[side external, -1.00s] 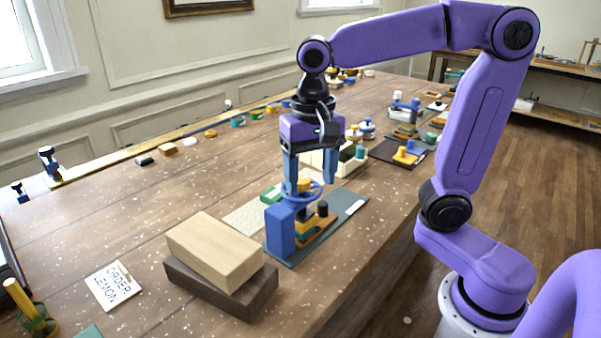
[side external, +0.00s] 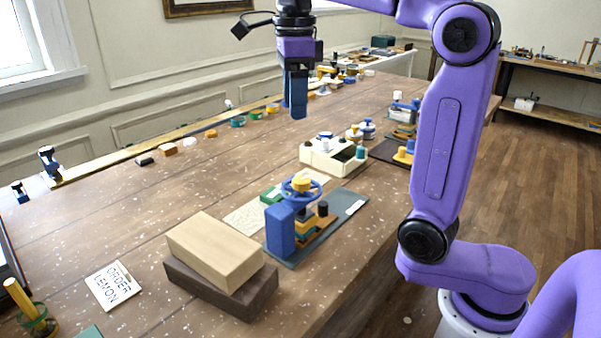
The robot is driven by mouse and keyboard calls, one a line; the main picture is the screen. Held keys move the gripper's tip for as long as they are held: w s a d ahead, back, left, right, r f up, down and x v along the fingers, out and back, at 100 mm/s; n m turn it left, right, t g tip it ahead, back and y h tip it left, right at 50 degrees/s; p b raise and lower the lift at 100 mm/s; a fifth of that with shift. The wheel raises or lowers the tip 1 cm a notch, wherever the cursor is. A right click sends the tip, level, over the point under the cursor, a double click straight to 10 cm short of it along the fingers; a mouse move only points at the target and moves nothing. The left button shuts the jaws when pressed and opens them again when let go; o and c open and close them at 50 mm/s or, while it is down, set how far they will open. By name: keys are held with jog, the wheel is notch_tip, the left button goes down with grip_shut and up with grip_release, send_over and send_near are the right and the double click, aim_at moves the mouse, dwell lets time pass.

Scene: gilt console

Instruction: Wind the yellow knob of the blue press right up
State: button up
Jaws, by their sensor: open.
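The blue press (side external: 281,229) stands on a dark grey-green mat (side external: 350,197) near the table's front edge. Its yellow knob (side external: 301,184) sits on top, in the middle of a blue handwheel. Orange and yellow blocks and a dark post show at the press's right side. My gripper (side external: 296,108) hangs high above the table, fingers down, well above and behind the press in the picture. It touches nothing. The fingers overlap from this side, so the gap between them is hard to see.
A light wooden block (side external: 215,248) lies on a dark block (side external: 240,295) left of the press. A cream box (side external: 333,156) stands behind it. An "ORDER LEMON" card (side external: 113,286) lies at the front left. The table's middle left is clear.

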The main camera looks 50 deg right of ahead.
aim_at(300, 179)
jog(key=f+m, duration=0.1)
jog(key=f, duration=0.9)
jog(key=d+f+m, duration=0.1)
jog(key=f, duration=0.5)
jog(key=shift+s+m, duration=0.25)
jog(key=shift+m, duration=0.05)
jog(key=c, duration=1)
